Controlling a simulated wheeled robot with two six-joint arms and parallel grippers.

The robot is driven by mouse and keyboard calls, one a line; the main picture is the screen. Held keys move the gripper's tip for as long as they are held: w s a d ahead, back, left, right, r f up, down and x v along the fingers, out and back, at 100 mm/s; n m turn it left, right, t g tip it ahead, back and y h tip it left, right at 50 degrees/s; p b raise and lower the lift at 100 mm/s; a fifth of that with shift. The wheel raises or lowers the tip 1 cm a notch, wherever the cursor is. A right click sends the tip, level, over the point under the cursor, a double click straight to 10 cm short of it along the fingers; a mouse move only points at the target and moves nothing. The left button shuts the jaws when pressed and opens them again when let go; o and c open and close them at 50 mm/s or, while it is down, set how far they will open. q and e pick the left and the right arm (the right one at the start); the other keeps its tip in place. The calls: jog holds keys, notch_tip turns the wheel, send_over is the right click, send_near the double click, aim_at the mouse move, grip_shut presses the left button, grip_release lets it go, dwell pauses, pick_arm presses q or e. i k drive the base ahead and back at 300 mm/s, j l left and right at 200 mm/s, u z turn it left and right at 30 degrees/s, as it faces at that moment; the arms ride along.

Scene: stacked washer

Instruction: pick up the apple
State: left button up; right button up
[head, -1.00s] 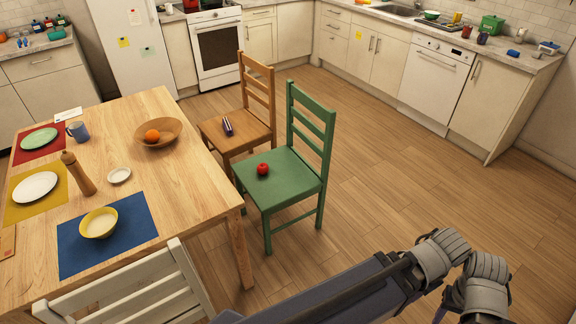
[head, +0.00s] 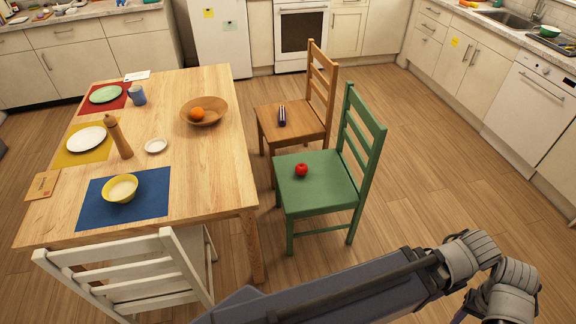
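The red apple (head: 301,170) lies on the seat of the green chair (head: 327,192), near the seat's left part. Nothing covers it and nothing touches it but the seat. One of my arms crosses the bottom of the head view, well below and to the right of the apple, with its grey joints at the lower right. No gripper fingers show. Neither my left nor my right gripper is in view.
The wooden table (head: 215,165) stands left of the green chair. A brown chair (head: 290,122) stands behind it, and a white chair (head: 140,284) is at the lower left. The floor (head: 430,170) right of the green chair is clear up to the cabinets.

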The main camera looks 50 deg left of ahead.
aim_at(301, 169)
jog(key=i+j+u, duration=0.1)
jog(key=i+u, duration=0.15)
jog(key=u, duration=0.2)
jog(key=i+u, duration=0.25)
jog(key=u, duration=0.15)
jog(key=i+u, duration=0.25)
jog(key=u, duration=0.2)
jog(key=i+l+u, duration=0.2)
jog(key=u, duration=0.2)
jog(key=i+u, duration=0.35)
jog(key=i+l+u, duration=0.15)
jog(key=u, duration=0.2)
jog(key=i+l+u, duration=0.35)
jog(key=j, duration=0.1)
